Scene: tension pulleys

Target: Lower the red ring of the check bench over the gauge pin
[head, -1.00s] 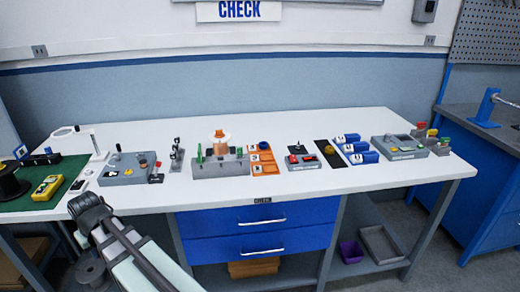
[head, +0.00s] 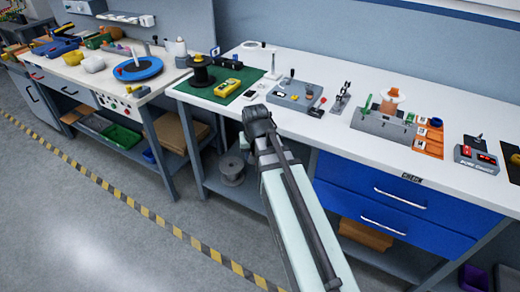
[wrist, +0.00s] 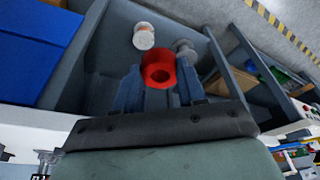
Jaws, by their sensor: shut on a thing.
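In the wrist view my gripper (wrist: 160,88) is shut on the red ring (wrist: 158,70), one finger on each side. In the head view my arm's end (head: 258,118) is at the front edge of the white check bench (head: 385,150); the fingers and ring are hidden there. A grey fixture (head: 296,98) with small knobs and a thin upright post stands on the bench just beyond the arm's end. I cannot tell whether that post is the gauge pin.
A green mat (head: 226,90) with a black spool (head: 200,72) and a yellow meter (head: 228,88) lies left of the fixture. A small stand (head: 342,98) and a grey block with a copper coil (head: 384,122) are to its right. Blue drawers (head: 400,205) are below.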

